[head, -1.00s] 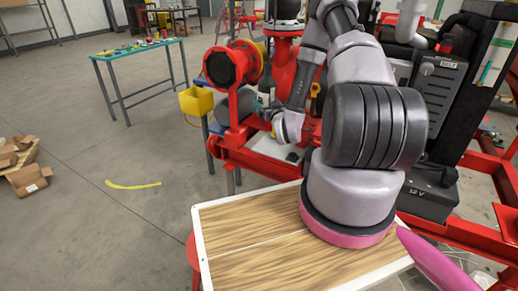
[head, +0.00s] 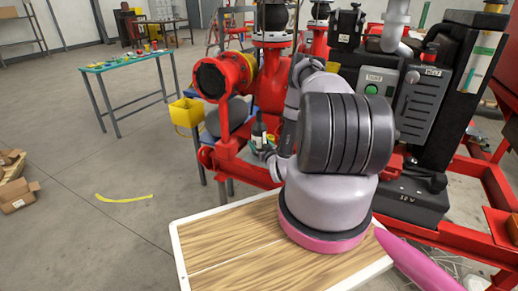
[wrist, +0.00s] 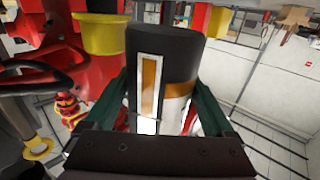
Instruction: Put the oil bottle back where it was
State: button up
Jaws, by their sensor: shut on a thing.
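The oil bottle in the wrist view (wrist: 185,60) is a dark cylinder with an orange and white strip and an orange band above a pale lower part. My gripper (wrist: 163,102) has its green fingers on both sides of the bottle and is shut on it. In the head view the bottle (head: 258,130) shows small and dark, roughly upright, in front of the red pump. My gripper (head: 263,150) is partly hidden there by my arm. I cannot tell whether the bottle's base touches anything.
A red pump skid (head: 478,187) with black and grey units stands at the right. A yellow bin (head: 186,112) is left of the red pump flange (head: 212,79). A wood-topped board (head: 230,255) lies in front. A teal-topped table (head: 125,61) stands farther left.

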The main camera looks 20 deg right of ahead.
jog(key=shift+f, duration=1.2)
jog(key=shift+f, duration=0.1)
jog(key=o, duration=1.3)
jog(key=shift+f, duration=0.1)
jog(key=shift+s+r, duration=0.1)
jog(key=shift+r, duration=0.1)
jog(key=s, duration=1.2)
jog(key=shift+a, duration=0.25)
